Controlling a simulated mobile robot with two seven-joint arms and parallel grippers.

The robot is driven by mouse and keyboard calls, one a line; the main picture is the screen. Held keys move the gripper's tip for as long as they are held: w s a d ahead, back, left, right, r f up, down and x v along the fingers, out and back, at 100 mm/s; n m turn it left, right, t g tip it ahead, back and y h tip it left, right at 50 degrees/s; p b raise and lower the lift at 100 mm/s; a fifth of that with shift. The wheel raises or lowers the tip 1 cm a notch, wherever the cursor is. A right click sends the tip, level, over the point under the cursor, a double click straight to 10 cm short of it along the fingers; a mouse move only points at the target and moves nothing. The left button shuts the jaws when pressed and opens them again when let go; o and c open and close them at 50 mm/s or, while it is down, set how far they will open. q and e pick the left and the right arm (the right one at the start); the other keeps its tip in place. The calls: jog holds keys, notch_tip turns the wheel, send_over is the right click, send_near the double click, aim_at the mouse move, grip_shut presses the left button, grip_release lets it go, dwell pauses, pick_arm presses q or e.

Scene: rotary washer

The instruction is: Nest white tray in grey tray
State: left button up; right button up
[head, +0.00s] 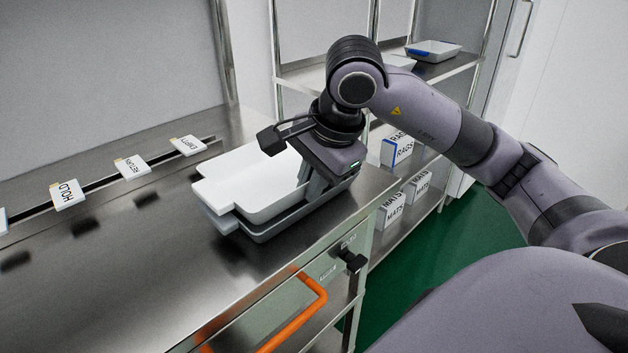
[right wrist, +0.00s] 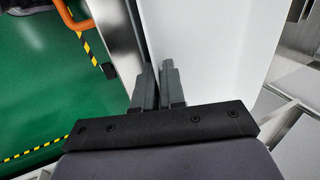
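The white tray (head: 270,185) is over the grey tray (head: 290,222) on the steel counter. The grey tray's rim and near side show below it, and the white tray's body sits at least partly within that outline. I cannot tell whether the white tray rests fully on the grey one. My right gripper (head: 312,190) points down at the right end of the trays. In the right wrist view its fingers (right wrist: 159,85) are close together at the edge of the white tray (right wrist: 215,50), with its wall seemingly pinched between them. My left gripper is out of view.
Labelled cards (head: 132,167) stand along a slot at the back of the counter (head: 130,265). An orange handle (head: 300,315) is on the counter's front. The counter left of the trays is clear.

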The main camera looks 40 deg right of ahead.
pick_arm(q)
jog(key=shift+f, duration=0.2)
pick_arm(e)
jog(key=o, duration=0.3)
jog(key=shift+s+a+f+g, duration=0.1)
jog(key=shift+f+g, duration=0.05)
jog(key=shift+f, duration=0.3)
jog(key=shift+a+f+g, duration=0.1)
jog(key=shift+f+g, duration=0.05)
jog(key=shift+f, duration=0.25)
jog(key=shift+r, duration=0.1)
pick_arm(q)
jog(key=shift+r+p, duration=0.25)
jog(key=shift+p, duration=0.4)
pick_arm(e)
jog(key=v, duration=0.8)
jog(key=shift+w+d+r, duration=0.2)
jog(key=shift+w+r, duration=0.05)
jog(key=shift+r, duration=0.1)
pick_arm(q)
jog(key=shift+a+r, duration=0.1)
